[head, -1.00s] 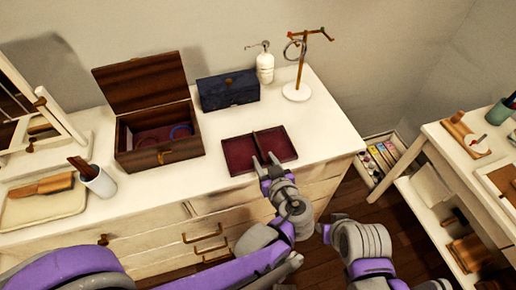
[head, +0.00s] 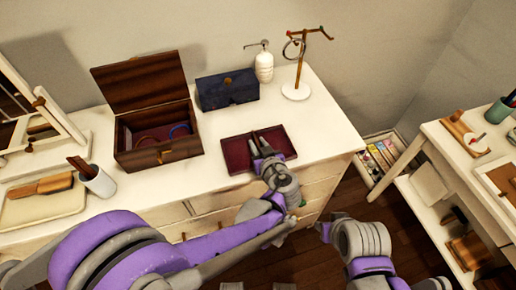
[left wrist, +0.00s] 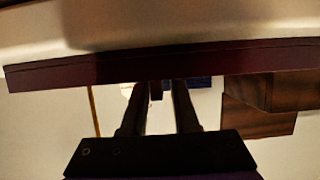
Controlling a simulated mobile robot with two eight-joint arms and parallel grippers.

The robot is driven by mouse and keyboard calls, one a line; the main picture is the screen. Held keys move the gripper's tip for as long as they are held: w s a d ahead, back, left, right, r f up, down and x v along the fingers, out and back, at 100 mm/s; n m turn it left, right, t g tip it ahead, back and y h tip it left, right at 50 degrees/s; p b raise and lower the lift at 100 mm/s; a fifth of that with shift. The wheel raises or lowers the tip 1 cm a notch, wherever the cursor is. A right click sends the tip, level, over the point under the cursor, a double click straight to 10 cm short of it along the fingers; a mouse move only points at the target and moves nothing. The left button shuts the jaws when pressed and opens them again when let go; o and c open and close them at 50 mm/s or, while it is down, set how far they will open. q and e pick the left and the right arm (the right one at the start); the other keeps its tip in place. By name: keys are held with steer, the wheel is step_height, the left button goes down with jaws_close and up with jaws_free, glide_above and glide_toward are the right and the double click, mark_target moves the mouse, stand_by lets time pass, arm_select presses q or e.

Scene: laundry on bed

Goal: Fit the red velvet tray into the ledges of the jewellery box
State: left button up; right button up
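The red velvet tray (head: 238,157), dark red with a divider across its middle, lies on the dresser top near the front edge. In the left wrist view its wall (left wrist: 60,68) crosses the picture as a dark red strip. My left gripper (head: 262,143) is at the tray's divider. Its two fingers are apart, and a thin dark red piece shows between them in the left wrist view; I see no firm grip. The wooden jewellery box (head: 148,157) stands left of the tray, lid open, with blue and reddish items inside. My right arm is at the lower right; its fingers cannot be made out.
A dark blue box (head: 228,90) stands behind the tray, with a white bottle (head: 264,68) and a jewellery stand (head: 297,92) to its right. The dresser's right end is clear.

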arm_select(q)
jaws_close()
stand_by(1.1)
